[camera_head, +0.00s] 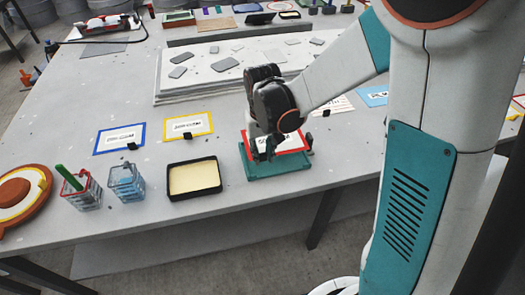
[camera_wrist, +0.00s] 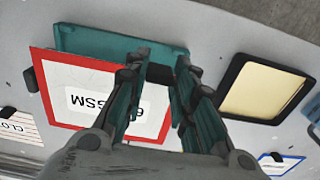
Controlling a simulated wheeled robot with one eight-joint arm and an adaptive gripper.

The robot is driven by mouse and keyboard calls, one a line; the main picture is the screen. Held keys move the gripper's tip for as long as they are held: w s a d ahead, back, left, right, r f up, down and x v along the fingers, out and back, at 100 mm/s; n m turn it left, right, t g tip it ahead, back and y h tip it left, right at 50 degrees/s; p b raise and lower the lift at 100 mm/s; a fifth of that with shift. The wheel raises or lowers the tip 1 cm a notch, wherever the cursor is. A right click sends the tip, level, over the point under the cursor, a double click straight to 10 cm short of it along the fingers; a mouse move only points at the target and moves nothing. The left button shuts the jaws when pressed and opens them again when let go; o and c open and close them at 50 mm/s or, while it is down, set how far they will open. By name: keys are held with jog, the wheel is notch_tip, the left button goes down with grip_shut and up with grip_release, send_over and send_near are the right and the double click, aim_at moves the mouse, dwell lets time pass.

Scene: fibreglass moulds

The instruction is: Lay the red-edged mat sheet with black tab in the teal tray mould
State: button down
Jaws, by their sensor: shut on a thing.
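The red-edged mat sheet (camera_head: 291,138) is white with a printed label and lies over the teal tray mould (camera_head: 280,170). Its black tab (camera_head: 309,141) is on its right side; in the wrist view the tab (camera_wrist: 31,79) is at the left. My gripper (camera_head: 262,150) is at the sheet's left part and is shut on it; it also shows in the wrist view (camera_wrist: 160,65). In the wrist view the sheet (camera_wrist: 75,85) covers part of the tray (camera_wrist: 85,42) and is offset and turned slightly against it. I cannot tell whether it touches the tray floor.
A black tray with a cream filling (camera_head: 194,178) stands just left of the mould. Blue-edged (camera_head: 120,138) and yellow-edged (camera_head: 186,125) sheets lie behind it. Two clear cups (camera_head: 126,183) and an orange round mould (camera_head: 22,192) are further left. A white slab (camera_head: 210,85) lies behind.

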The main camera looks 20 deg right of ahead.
aim_at(263, 161)
jog(key=shift+f+b, duration=2.1)
jog(key=shift+f, duration=0.7)
jog(key=shift+f+b, duration=0.4)
jog(key=shift+b, duration=0.05)
jog(key=shift+f+b, duration=0.3)
jog(key=shift+f, duration=0.05)
jog(key=shift+f, duration=0.2)
jog(key=c, duration=1.2)
grip_release()
jog(key=shift+c, duration=0.2)
jog(key=shift+r, duration=0.1)
